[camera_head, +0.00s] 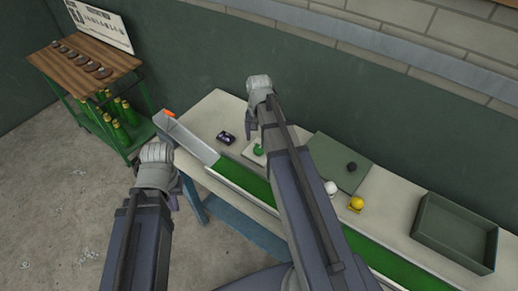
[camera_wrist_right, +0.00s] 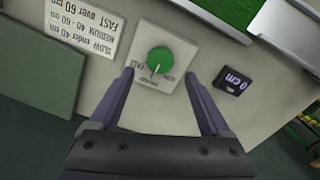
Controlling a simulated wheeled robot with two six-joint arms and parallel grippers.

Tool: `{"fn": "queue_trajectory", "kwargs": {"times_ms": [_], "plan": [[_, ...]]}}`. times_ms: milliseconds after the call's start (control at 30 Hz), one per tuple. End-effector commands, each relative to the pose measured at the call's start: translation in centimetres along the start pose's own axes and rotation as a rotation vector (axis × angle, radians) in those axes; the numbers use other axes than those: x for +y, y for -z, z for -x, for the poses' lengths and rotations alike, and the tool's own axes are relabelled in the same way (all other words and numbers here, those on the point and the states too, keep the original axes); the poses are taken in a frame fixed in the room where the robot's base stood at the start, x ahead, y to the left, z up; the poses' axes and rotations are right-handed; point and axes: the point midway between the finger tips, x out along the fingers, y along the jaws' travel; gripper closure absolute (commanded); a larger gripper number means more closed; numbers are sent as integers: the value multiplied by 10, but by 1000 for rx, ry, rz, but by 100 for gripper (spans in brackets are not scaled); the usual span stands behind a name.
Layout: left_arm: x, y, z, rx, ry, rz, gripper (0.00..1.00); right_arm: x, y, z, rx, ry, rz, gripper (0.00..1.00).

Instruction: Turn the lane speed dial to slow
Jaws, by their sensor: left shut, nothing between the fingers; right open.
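The lane speed dial is a round green knob (camera_wrist_right: 160,60) on a white plate (camera_wrist_right: 175,32). It also shows in the head view (camera_head: 259,149), partly beside my right gripper. Its pale pointer line faces toward the lower middle label in the wrist view; the small labels around it are hard to read, with FAST seemingly at the left. My right gripper (camera_wrist_right: 161,73) is open above the plate, its fingers on either side of the knob and apart from it. It shows in the head view (camera_head: 250,134) too. My left gripper (camera_head: 174,196) is shut and empty, off the bench's left end.
A speed card (camera_wrist_right: 82,28) lists slow, medium and fast. A black display (camera_wrist_right: 232,81) reads 0 cm. A green turf lane (camera_head: 245,178) with a grey ramp (camera_head: 187,138) runs along the bench. White (camera_head: 331,187) and yellow (camera_head: 356,203) balls and a green tray (camera_head: 428,226) are rightward.

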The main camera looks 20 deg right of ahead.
Motion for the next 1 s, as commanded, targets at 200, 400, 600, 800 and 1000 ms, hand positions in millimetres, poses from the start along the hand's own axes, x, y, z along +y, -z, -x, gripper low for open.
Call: {"fn": "queue_trajectory", "kwargs": {"times_ms": [200, 400, 600, 800, 1000], "plan": [[3, 2, -36, 0, 0, 0, 100, 0, 0, -36, 0, 0, 1, 19], [5, 3, -48, 0, 0, 0, 100, 0, 0, -49, 0, 0, 1, 19], [5, 3, -48, 0, 0, 0, 100, 0, 0, -48, 0, 0, 1, 19], [5, 3, -48, 0, 0, 0, 100, 0, 0, -48, 0, 0, 1, 31], [5, 3, -48, 0, 0, 0, 100, 0, 0, -48, 0, 0, 1, 54]]}}
